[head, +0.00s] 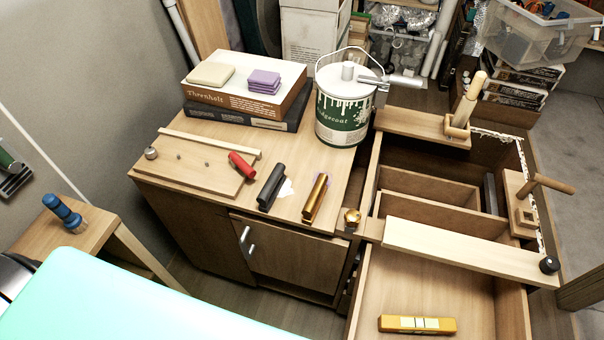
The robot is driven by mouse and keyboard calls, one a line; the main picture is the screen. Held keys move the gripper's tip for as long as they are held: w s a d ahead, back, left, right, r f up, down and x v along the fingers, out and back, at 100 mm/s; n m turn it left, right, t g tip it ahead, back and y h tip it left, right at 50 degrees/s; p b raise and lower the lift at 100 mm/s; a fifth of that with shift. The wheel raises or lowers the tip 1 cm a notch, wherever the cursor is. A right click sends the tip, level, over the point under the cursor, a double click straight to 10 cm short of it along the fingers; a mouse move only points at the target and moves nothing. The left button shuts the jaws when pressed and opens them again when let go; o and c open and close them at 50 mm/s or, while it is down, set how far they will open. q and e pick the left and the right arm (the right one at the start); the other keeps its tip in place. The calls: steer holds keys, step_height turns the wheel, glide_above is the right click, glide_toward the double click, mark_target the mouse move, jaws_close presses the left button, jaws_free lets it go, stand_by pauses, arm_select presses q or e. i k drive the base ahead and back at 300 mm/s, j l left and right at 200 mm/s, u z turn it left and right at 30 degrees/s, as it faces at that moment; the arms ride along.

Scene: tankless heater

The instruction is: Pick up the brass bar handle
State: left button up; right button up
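The brass bar handle (315,198) lies on the wooden cabinet top (298,165), close to its front right edge. It is gold-coloured and runs from front to back at a slight slant. A black bar handle (271,187) lies just left of it, and a red bar handle (241,165) lies further left. A round brass knob (352,216) sits to its right, by the corner of the drawer unit. Neither of my grippers shows in the head view, and nothing is seen touching the brass handle.
A paint can (343,118) and stacked boxes (246,97) stand behind the handles. A thin board (195,163) lies at left. A drawer unit (385,283) with a plank (455,247) across it stands at right; a yellow level (417,324) lies inside. Grey floor shows at right.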

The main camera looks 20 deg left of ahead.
mark_target(308, 211)
steer(key=u, duration=0.4)
steer(key=i+j+z, duration=0.15)
steer(key=j, duration=0.3)
steer(key=j+z, duration=0.15)
steer(key=j, duration=0.35)
steer(key=i+j+z, duration=0.15)
steer(key=j, duration=0.35)
